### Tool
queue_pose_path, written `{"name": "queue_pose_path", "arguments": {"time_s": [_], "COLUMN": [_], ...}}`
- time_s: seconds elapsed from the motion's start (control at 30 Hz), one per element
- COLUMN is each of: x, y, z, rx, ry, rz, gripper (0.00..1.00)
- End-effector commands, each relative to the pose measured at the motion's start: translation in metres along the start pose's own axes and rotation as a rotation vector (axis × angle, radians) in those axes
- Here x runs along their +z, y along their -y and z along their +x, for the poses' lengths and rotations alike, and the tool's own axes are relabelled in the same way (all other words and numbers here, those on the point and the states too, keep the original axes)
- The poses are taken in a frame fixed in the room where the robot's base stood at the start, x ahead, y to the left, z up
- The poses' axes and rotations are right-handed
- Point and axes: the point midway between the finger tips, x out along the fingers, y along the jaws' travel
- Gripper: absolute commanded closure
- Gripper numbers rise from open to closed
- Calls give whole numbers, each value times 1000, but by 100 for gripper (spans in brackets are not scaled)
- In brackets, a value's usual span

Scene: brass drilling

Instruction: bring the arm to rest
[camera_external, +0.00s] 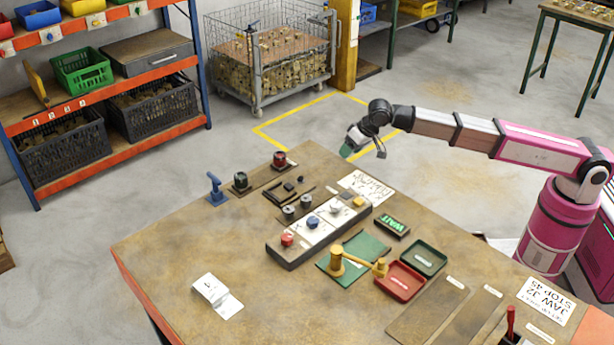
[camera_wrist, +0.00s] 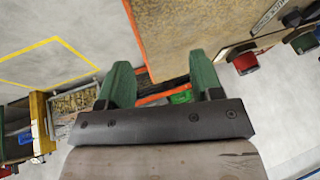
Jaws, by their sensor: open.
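My arm reaches in from the right in the external view, pink and brown, stretched out above the table's far edge. My gripper (camera_external: 362,146) hangs at its end, beyond the far corner of the workbench (camera_external: 185,247). In the wrist view my gripper (camera_wrist: 163,85) shows two green fingers set wide apart. It is open, with nothing between the fingers but the distant floor and shelf behind. The edge of the workbench (camera_wrist: 190,40) shows just beyond the fingers. The gripper touches nothing that I can see.
On the bench stand a control block (camera_external: 275,252) with coloured buttons, a red tray (camera_external: 400,281), a green tray (camera_external: 424,258), a brass part (camera_external: 337,262) and a folded white card (camera_external: 217,295). A wire cage (camera_external: 272,60) and shelving (camera_external: 105,85) stand behind. Open floor lies between.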

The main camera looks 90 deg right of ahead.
Motion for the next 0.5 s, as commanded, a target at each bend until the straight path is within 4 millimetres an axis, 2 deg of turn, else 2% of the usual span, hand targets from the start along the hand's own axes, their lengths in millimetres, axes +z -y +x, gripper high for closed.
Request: {"name": "queue_pose_path", "arguments": {"time_s": [0.03, 0.13, 0.2, 0.37, 0.5], "x": [1, 2, 10, 39, 74], "y": [-18, -45, -58, -74, -88], "z": [1, 5, 7, 13, 22], "rx": [-4, -14, -16, -3, 17], "ry": [-21, -61, -74, -65, -36], "rz": [19, 52, 60, 51, 22], "gripper": [40, 40, 40, 40, 40]}}
